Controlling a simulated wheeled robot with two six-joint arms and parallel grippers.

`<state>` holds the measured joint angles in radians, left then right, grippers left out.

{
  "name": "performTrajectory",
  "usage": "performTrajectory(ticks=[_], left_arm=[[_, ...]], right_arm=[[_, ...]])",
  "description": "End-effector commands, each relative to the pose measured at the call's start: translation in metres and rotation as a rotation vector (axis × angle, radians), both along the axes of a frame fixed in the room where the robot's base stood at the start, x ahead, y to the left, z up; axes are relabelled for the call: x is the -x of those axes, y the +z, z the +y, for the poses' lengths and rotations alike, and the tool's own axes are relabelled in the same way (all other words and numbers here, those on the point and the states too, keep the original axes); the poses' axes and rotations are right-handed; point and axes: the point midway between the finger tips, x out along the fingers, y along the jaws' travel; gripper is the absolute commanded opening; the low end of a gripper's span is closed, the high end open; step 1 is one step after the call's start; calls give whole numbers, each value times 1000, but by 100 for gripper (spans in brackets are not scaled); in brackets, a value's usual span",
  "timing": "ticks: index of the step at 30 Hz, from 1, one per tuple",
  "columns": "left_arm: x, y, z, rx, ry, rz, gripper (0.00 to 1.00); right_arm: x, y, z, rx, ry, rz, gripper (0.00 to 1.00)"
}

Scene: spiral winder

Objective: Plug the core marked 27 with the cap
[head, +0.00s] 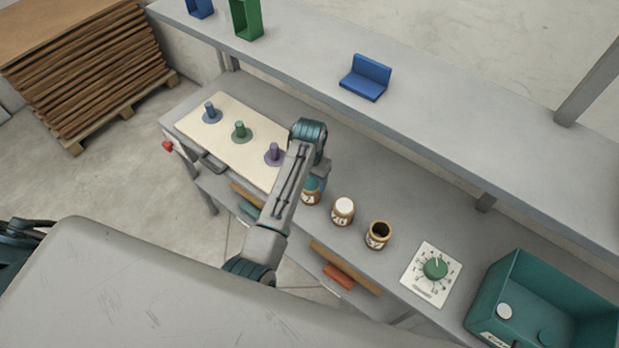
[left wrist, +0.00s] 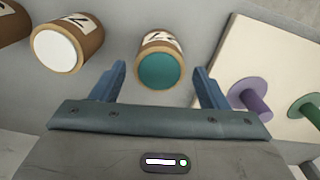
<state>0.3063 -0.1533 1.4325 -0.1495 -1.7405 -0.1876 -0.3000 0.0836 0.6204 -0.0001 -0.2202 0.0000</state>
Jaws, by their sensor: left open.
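Three brown cores stand in a row on the bench. The nearest to my left gripper (left wrist: 159,70) has a teal cap (left wrist: 158,71) in its end; its label (left wrist: 158,41) is hard to read. The middle core (head: 343,213) has a white end, which also shows in the left wrist view (left wrist: 55,52). The right core (head: 377,237) has a dark, open top. I cannot read for sure which label is 27. My left gripper is open, with its blue fingers on either side of the teal-capped core. In the head view its wrist partly hides that core (head: 311,196).
A cream board (head: 205,127) with blue, green and purple pegs lies left of the cores. A dial plate (head: 418,286) and a teal bin (head: 490,290) with a white disc (head: 504,311) stand to the right. A grey shelf (head: 440,130) runs behind.

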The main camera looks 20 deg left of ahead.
Motion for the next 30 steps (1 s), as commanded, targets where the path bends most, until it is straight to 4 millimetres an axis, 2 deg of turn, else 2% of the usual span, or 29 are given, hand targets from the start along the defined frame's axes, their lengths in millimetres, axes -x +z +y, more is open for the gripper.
performTrajectory(ticks=[5, 8, 18, 19, 21, 30], left_arm=[[-1, 2, 0, 0, 0, -2, 68], [-1, 11, 0, 1, 0, -4, 68], [-1, 81, 0, 1, 0, -6, 68], [0, 91, 0, 0, 0, -2, 68], [0, 99, 0, 0, 0, 0, 68], [0, 108, 0, -1, 0, -2, 68]], right_arm=[[0, -2, 1, -1, 0, 0, 36], [0, -6, 2, -2, -1, 0, 36], [1, -30, 7, -8, -2, 0, 36], [1, -19, 8, -8, -2, 1, 36], [1, -9, 8, -8, -2, 1, 36], [0, 0, 4, -4, -2, 0, 36]])
